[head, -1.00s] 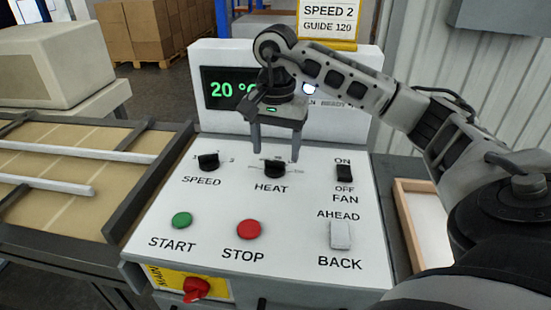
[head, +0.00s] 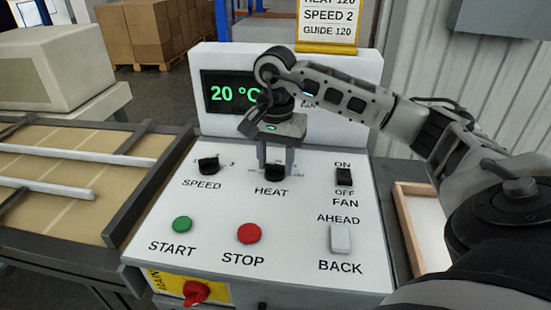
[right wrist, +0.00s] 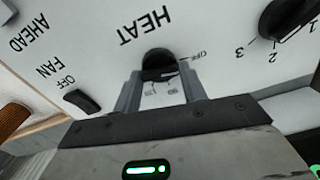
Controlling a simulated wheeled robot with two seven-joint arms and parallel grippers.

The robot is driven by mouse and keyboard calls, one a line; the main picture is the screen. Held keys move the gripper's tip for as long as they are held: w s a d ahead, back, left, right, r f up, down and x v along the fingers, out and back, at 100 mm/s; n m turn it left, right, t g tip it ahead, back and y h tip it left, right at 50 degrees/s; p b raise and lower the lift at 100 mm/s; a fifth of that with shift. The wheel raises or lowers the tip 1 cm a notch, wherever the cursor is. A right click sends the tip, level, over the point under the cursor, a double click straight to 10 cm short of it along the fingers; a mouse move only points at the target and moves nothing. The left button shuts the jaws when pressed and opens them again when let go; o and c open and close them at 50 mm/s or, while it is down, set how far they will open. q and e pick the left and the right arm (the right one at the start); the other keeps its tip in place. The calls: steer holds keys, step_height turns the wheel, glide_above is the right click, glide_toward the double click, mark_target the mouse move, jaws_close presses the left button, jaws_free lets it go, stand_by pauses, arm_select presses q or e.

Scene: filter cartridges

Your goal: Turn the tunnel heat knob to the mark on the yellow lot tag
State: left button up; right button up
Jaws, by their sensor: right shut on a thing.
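The black heat knob (head: 275,171) sits on the white sloped panel above the word HEAT. My right gripper (head: 275,165) is shut on it, its two fingers at the knob's sides. In the right wrist view the heat knob (right wrist: 158,66) shows between the fingertips; its scale is partly covered and too small to read fully. The yellow lot tag (head: 328,22) stands above the panel and reads HEAT 120, SPEED 2, GUIDE 120, with its top line cut by the frame edge. The display (head: 228,93) reads 20 °C. My left gripper is not in view.
The speed knob (head: 208,164) is left of the heat knob, and the fan switch (head: 344,177) is right of it. Green start (head: 182,224) and red stop (head: 249,233) buttons and a white AHEAD/BACK switch (head: 340,238) are lower. A conveyor (head: 80,175) lies left.

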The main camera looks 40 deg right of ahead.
steer(key=shift+m, duration=0.3)
steer(key=m, duration=0.6)
steer(key=shift+m, duration=0.3)
steer(key=m, duration=0.6)
steer(key=shift+s+r, duration=0.1)
steer(key=shift+s, duration=0.05)
steer(key=m, duration=0.5)
steer(key=shift+m, duration=0.4)
steer(key=m, duration=0.4)
steer(key=shift+a+m, duration=0.15)
steer(key=shift+m, duration=0.15)
steer(key=o, duration=0.9)
steer(key=shift+s, duration=0.1)
